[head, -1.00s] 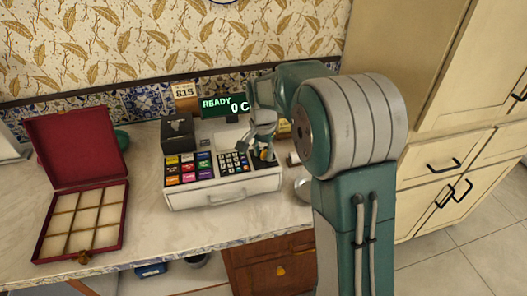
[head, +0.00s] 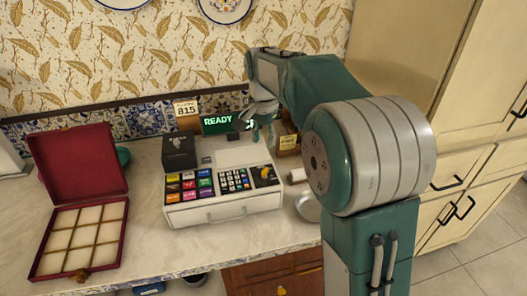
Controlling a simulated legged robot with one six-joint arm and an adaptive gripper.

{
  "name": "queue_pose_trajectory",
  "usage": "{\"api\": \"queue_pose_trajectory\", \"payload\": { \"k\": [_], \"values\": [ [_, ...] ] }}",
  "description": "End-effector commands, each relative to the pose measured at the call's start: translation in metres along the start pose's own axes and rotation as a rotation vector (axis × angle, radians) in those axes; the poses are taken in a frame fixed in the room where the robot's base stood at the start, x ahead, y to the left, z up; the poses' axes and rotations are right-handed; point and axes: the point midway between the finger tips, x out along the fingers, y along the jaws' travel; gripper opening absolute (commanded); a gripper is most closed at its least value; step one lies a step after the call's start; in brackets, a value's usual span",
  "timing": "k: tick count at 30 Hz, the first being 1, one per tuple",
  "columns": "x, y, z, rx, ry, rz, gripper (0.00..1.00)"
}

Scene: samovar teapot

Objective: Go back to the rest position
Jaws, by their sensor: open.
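My gripper (head: 262,132) hangs in the air above the back right part of a white cash-register-like machine (head: 225,207). It is small in the picture, open and empty. My arm comes in from the right and hides part of the wall and counter. The machine has coloured buttons (head: 188,187), a dark keypad (head: 234,180) and a display (head: 217,122) with green letters reading "READY"; the gripper covers the display's right part.
An open red box (head: 124,228) with several pale, empty-looking compartments stands at the left on the counter (head: 150,240). Cabinets (head: 455,110) stand at the right.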

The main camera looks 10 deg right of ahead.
Motion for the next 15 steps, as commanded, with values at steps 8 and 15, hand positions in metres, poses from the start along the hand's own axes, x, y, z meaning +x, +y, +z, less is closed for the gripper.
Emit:
{"api": "queue_pose_trajectory", "payload": {
  "k": [8, 15],
  "values": [
    [-0.007, 0.000, 0.000, 0.000, -0.001, 0.001, 0.46],
    [-0.014, 0.007, 0.007, -0.024, 0.012, -0.012, 0.46]
  ]
}}
